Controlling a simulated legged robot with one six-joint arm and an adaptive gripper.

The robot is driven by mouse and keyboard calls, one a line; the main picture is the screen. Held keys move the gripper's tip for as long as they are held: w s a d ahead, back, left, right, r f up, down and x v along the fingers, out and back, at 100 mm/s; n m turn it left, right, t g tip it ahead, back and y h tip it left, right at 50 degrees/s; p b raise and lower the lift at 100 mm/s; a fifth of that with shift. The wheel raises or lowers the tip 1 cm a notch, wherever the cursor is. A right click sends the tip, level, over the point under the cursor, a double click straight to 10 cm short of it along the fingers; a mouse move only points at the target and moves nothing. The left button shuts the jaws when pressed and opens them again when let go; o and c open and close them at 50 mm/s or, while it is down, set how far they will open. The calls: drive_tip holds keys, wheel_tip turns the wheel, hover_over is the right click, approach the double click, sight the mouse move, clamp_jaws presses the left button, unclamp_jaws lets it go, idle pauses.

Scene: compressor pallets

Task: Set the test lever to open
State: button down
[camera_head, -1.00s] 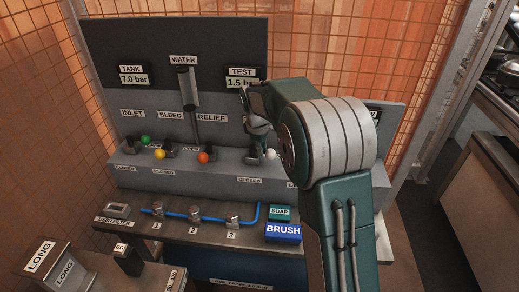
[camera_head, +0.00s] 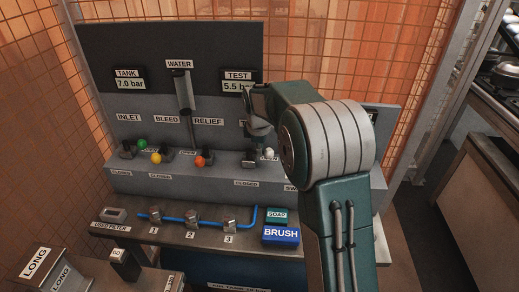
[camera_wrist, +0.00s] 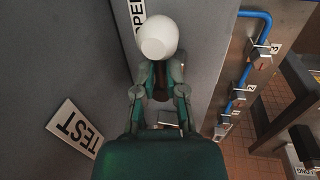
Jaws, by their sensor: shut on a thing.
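The test lever's white ball knob (camera_head: 269,153) shows at the right end of the lever row, beside a partly covered OPEN label (camera_head: 268,159). In the wrist view the white knob (camera_wrist: 158,38) sticks out past the fingertips, close to the OPEN label (camera_wrist: 136,14). My gripper (camera_wrist: 160,80) is shut on the lever just below the knob. In the head view my gripper (camera_head: 259,127) comes down on the lever from above, and my arm hides part of the panel. The TEST gauge (camera_head: 238,84) reads 5.5 bar.
Green (camera_head: 142,142), yellow (camera_head: 156,158) and orange (camera_head: 201,161) knobs stand left on the same ledge. The TANK gauge (camera_head: 129,83) reads 7.0 bar. A blue hose (camera_head: 207,219), the SOAP block (camera_head: 277,215) and the BRUSH block (camera_head: 281,235) lie on the lower shelf.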

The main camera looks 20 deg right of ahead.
drive_tip(key=shift+f, duration=0.15)
drive_tip(key=c, duration=0.7)
unclamp_jaws()
drive_tip(key=shift+r, duration=0.2)
wheel_tip(320, 180, up, 11)
drive_tip(key=s+a, duration=0.1)
drive_tip(key=s, duration=0.1)
drive_tip(key=shift+r, duration=0.2)
